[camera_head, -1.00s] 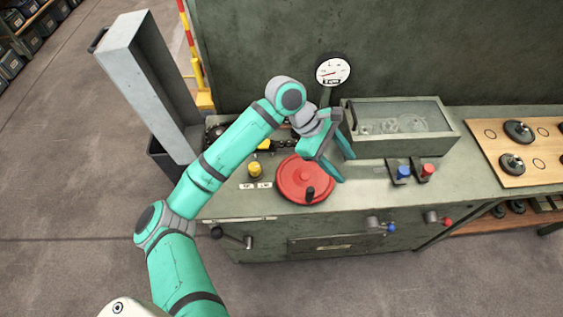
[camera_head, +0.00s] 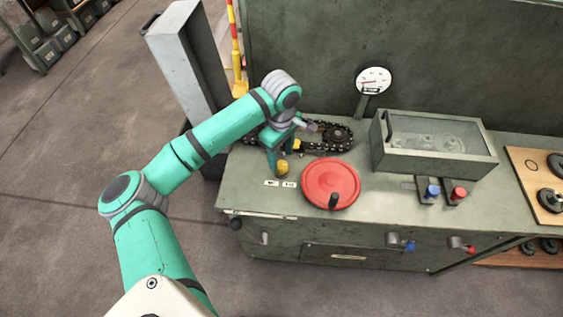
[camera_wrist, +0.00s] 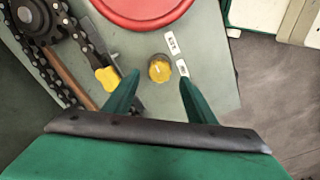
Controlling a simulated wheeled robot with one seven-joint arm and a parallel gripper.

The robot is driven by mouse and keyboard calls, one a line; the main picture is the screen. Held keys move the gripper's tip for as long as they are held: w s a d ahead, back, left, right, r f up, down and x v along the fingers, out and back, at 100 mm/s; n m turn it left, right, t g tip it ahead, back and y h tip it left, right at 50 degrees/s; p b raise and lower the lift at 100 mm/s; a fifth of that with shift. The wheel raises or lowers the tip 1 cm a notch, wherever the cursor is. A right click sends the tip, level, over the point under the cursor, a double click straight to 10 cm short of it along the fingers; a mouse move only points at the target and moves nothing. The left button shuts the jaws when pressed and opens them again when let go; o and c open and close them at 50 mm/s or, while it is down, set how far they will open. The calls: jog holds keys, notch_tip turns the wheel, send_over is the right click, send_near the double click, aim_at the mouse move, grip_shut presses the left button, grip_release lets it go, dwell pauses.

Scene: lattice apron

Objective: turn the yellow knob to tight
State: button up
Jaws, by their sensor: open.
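The yellow knob (camera_head: 282,168) stands on the grey bench top, left of the red handwheel (camera_head: 330,183). Two small white labels (camera_head: 281,184) lie in front of it; their words are too small to read. In the wrist view the knob (camera_wrist: 159,69) shows from above with a pale mark on its top, between and a little beyond the two green fingers. My gripper (camera_wrist: 158,82) is open and empty, fingers pointing down at the knob with one on each side. In the head view my gripper (camera_head: 279,157) hangs just above and behind the knob and partly hides it.
A chain on sprockets (camera_head: 335,134) lies behind the knob, and a yellow-handled tool (camera_wrist: 107,78) is close beside my left finger. A gauge (camera_head: 373,80), a clear-lidded box (camera_head: 436,145), and blue and red knobs (camera_head: 432,191) are to the right. A tall grey post (camera_head: 190,62) stands left.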

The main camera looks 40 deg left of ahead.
aim_at(281, 164)
jog(key=shift+f, duration=2.15)
jog(key=c, duration=1)
